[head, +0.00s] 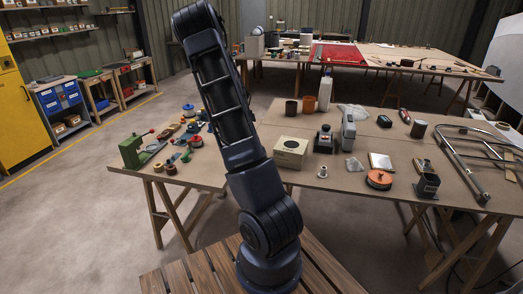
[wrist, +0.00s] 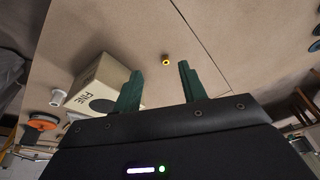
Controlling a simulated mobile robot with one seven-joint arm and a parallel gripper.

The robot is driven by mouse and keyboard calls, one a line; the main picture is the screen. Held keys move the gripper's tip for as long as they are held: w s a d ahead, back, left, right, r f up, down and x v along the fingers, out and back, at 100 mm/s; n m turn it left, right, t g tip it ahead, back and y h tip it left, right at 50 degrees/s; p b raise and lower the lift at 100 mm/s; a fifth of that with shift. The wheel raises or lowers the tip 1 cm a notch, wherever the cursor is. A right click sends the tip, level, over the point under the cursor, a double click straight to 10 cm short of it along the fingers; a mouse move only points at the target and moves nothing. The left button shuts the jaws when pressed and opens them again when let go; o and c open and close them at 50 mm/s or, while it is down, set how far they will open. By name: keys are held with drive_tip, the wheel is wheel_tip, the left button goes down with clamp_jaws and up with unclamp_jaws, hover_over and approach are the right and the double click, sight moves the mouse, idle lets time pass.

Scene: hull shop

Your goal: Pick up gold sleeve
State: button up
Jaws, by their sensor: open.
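The gold sleeve (wrist: 166,60) is a small yellow ring with a dark hole. It lies on the brown tabletop (wrist: 215,45) in the wrist view, clear of other things. My gripper (wrist: 160,69) is open and empty, its two green fingers apart. The sleeve shows just beyond the gap between the fingertips and looks small, some way off from them. In the head view I cannot make out the sleeve, and my gripper is not visible there; my arm covers part of the table.
A cream box (wrist: 100,85) stands close left of the fingers in the wrist view; it also shows in the head view (head: 289,152). A white sleeve (head: 322,172) and an orange disc (head: 379,179) stand nearby. A dark seam crosses the tabletop near the gold sleeve.

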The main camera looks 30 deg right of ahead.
drive_tip(key=shift+m+g+h, duration=0.3)
drive_tip(key=shift+m+h, duration=0.4)
drive_tip(key=shift+h, duration=0.1)
drive_tip(key=w+d+f, duration=0.1)
drive_tip(key=d+f, duration=0.1)
drive_tip(key=f, duration=0.1)
drive_tip(key=w+d+f, duration=0.1)
drive_tip(key=d+f, duration=0.2)
drive_tip(key=f, duration=0.1)
drive_tip(key=w+d+f, duration=0.1)
drive_tip(key=d+f, duration=0.1)
drive_tip(key=f, duration=0.1)
drive_tip(key=shift+d+f, duration=0.25)
drive_tip(key=shift+f, duration=0.15)
drive_tip(key=shift+w+d+x, duration=0.15)
drive_tip(key=shift+x, duration=1.15)
drive_tip(key=shift+w+d+x, duration=0.1)
drive_tip(key=shift+d+x, duration=0.05)
drive_tip(key=shift+x, duration=1.2)
drive_tip(key=shift+r, duration=0.2)
clamp_jaws()
